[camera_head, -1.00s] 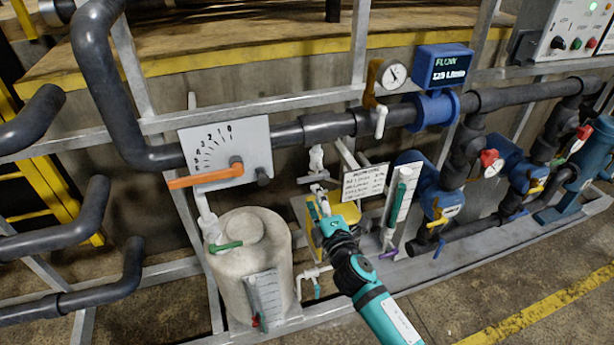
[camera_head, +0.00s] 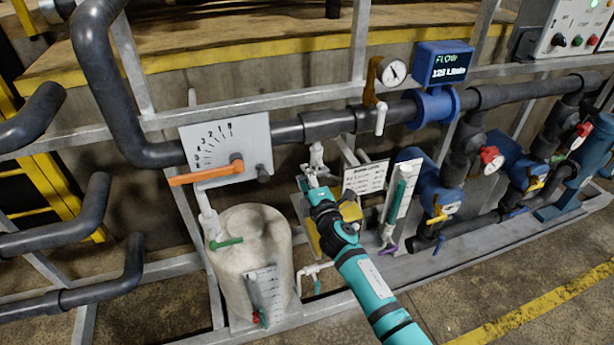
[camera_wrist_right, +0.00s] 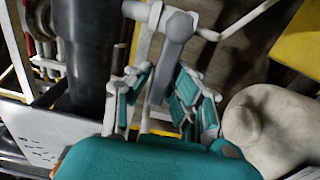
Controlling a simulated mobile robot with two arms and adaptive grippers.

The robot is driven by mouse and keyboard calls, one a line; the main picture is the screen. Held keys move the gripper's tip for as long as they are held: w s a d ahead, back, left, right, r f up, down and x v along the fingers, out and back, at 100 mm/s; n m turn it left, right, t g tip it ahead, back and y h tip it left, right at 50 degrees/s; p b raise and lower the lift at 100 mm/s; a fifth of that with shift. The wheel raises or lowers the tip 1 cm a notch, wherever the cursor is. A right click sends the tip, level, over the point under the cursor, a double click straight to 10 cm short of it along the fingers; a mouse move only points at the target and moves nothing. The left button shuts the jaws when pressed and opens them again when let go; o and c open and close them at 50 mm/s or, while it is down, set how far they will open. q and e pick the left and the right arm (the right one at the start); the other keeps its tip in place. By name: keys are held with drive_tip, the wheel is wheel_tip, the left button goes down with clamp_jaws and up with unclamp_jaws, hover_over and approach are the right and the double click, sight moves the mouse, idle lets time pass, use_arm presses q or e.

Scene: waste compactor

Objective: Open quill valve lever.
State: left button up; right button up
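The quill valve (camera_head: 316,155) is a small whitish fitting under the dark grey main pipe, above and left of the yellow pump. Its grey lever (camera_wrist_right: 172,50) shows in the right wrist view, reaching down between the fingers of my right gripper (camera_wrist_right: 158,88). The teal fingers stand apart on either side of the lever, with gaps visible; firm contact cannot be made out. In the head view my right gripper (camera_head: 311,183) is just below the valve and hides part of the lever. My left gripper is out of view.
A white tank (camera_head: 250,262) stands left of my gripper. An orange lever (camera_head: 205,173) sits on a scale plate above it. A label card (camera_head: 366,177) and a blue flow meter (camera_head: 445,64) are to the right. Metal frame rails surround the equipment.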

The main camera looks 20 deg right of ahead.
clamp_jaws()
